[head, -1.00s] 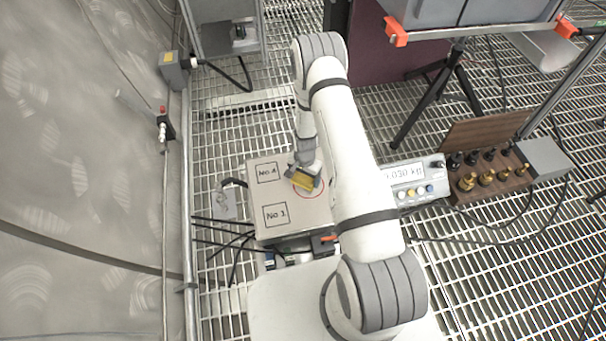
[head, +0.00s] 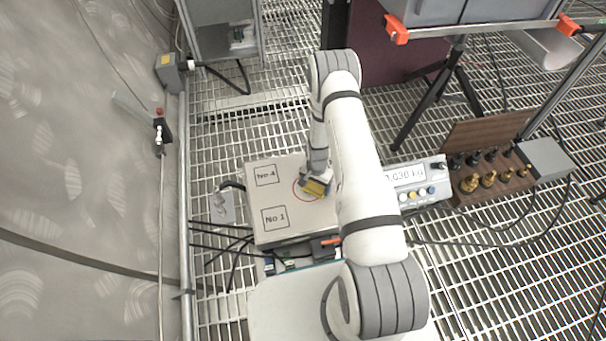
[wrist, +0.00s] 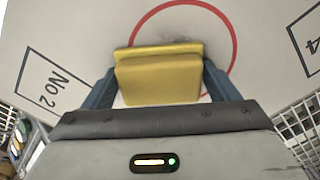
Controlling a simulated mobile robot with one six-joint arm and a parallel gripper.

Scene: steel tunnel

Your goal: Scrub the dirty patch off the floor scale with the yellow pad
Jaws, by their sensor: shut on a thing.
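The floor scale (head: 287,225) is a pale plate with a red circle and square frames marked No 4 and No 1 in the head view. My gripper (head: 315,187) is over the right half of the plate, shut on the yellow pad (head: 317,188). In the wrist view the pad (wrist: 158,75) sits between the two fingers, inside the lower part of the red circle (wrist: 228,30). A faint dark smudge, the dirty patch (wrist: 178,40), shows just beyond the pad's far edge. The pad appears at the plate's surface; contact is hard to confirm.
A scale readout box (head: 412,180) stands right of the plate, beside a wooden rack of brass and black weights (head: 490,175). A tripod (head: 430,95) stands behind. Cables run over the grating on the left, and a grey curved wall (head: 80,150) bounds that side.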

